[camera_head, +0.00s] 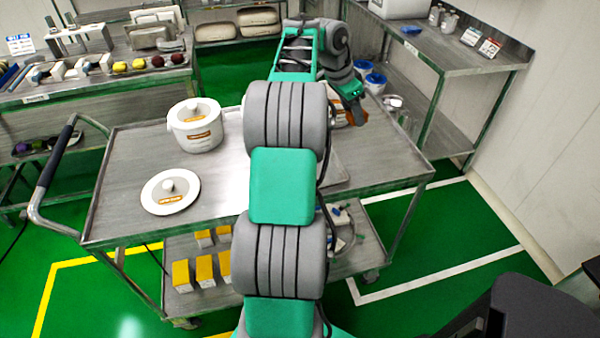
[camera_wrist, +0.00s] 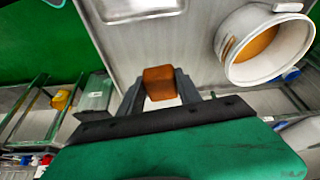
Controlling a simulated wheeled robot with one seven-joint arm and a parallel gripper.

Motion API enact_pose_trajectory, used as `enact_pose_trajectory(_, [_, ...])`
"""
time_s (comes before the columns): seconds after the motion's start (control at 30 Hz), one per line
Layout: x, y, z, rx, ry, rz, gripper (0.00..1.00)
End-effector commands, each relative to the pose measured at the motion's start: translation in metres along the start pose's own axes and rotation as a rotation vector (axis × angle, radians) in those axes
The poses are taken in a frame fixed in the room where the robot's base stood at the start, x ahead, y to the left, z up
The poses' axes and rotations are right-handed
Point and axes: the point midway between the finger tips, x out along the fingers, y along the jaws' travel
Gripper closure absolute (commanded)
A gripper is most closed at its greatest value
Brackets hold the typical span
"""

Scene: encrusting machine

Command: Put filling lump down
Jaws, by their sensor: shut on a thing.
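In the wrist view, my gripper (camera_wrist: 159,85) is shut on the filling lump (camera_wrist: 158,80), a small orange-brown block held between the two dark fingers. Grey metal surface shows beyond the lump; I cannot tell how far above it the lump is. An open white pot (camera_wrist: 231,64) with orange filling (camera_wrist: 253,44) inside stands to the upper right of the gripper, apart from the lump. In the head view, my gripper (camera_head: 355,112) is over the far right part of the metal cart, partly hidden, with some orange-brown showing beside it.
On the cart (camera_head: 115,165) in the head view stand a lidded white pot (camera_head: 197,132) and a loose white lid (camera_head: 170,192). A metal shelf (camera_head: 455,50) is at the right. My arm hides the cart's middle.

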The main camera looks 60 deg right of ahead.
Motion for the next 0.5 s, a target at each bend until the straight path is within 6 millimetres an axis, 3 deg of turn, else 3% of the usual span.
enact_pose_trajectory(0.1, [0.012,0.013,-0.018,0.072,0.000,0.025,1.00])
enact_pose_trajectory(0.17, [0.014,0.015,-0.016,0.084,0.000,0.029,1.00])
enact_pose_trajectory(0.27, [0.016,0.014,0.005,0.082,0.000,0.028,1.00])
enact_pose_trajectory(0.5, [0.016,0.008,0.080,0.077,0.000,0.027,1.00])
